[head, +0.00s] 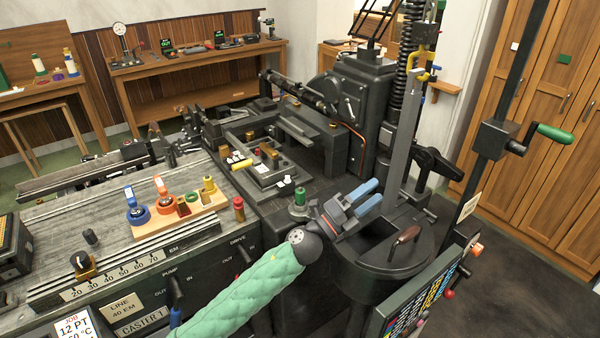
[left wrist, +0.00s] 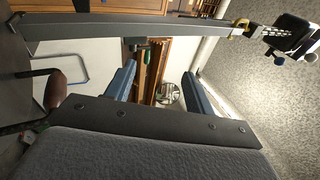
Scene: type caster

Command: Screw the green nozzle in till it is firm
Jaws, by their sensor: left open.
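A green nozzle (head: 300,195) stands upright on a round dark seat on the machine, just left of my left wrist in the head view. I cannot tell how deep it sits. My left gripper (head: 378,190) is open and empty, its two blue fingers pointing up and right, away from the nozzle. In the left wrist view its fingers (left wrist: 160,70) stand apart with nothing between them, and the nozzle does not show there. My right gripper is in neither view.
A wooden rack (head: 180,220) on the bench holds blue, orange and yellow pieces. A red-topped piece (head: 239,208) stands beside it. A grey upright bar (head: 402,130) and a wooden-handled ladle (head: 406,236) are close to my left gripper. A green-handled crank (head: 550,133) is at right.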

